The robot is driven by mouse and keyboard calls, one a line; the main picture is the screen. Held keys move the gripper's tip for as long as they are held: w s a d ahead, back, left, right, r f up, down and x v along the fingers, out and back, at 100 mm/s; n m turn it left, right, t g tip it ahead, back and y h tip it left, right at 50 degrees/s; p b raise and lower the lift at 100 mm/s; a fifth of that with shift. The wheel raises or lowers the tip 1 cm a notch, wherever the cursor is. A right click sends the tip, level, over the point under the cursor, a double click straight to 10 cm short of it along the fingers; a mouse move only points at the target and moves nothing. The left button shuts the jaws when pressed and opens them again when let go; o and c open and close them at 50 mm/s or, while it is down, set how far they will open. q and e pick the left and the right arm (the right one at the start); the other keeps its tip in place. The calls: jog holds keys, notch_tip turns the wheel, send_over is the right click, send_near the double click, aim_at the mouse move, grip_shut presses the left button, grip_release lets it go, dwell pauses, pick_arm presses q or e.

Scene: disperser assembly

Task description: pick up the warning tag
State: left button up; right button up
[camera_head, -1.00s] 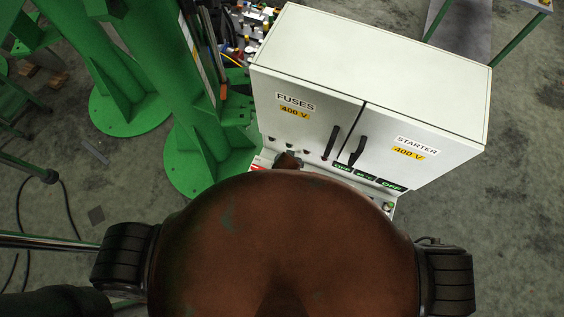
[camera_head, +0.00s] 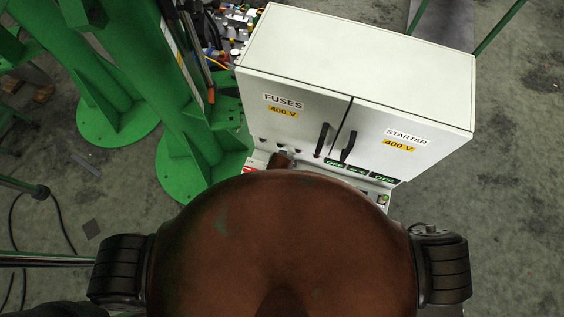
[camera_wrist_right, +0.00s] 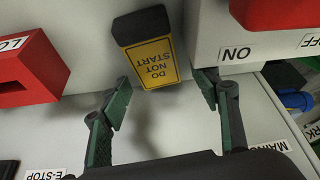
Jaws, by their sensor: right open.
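The warning tag (camera_wrist_right: 152,62) shows in the right wrist view. It is a yellow plate with a black top part, and its words "DO NOT START" appear upside down. It is at the light panel, at the top centre of that view. My right gripper (camera_wrist_right: 165,89) is open, with one dark green-tipped finger to each side and slightly short of the tag's near end. Nothing is between the fingers. The tag cannot be made out in the head view, where my own brown body hides much of the panel. My left gripper is not in view.
Red blocks (camera_wrist_right: 28,72) flank the tag at left and upper right in the wrist view. Blue and green parts (camera_wrist_right: 295,100) lie at the right. The white cabinet (camera_head: 360,70) stands above the panel in the head view, with green posts (camera_head: 160,100) to its left.

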jog(key=shift+f, duration=0.25)
jog(key=shift+s, duration=0.2)
jog(key=c, duration=1.4)
jog(key=shift+w+r, duration=0.1)
jog(key=shift+r, duration=0.25)
notch_tip(320, 180, up, 3)
jog(key=shift+f, duration=0.2)
jog(key=s+d+r, duration=0.2)
jog(key=s+r, duration=0.1)
jog(key=s+d+r, duration=0.3)
jog(key=s+r, duration=0.1)
jog(key=s+d+r, duration=0.3)
jog(key=s, duration=0.1)
jog(key=shift+s+d+r, duration=0.1)
jog(key=shift+r, duration=0.05)
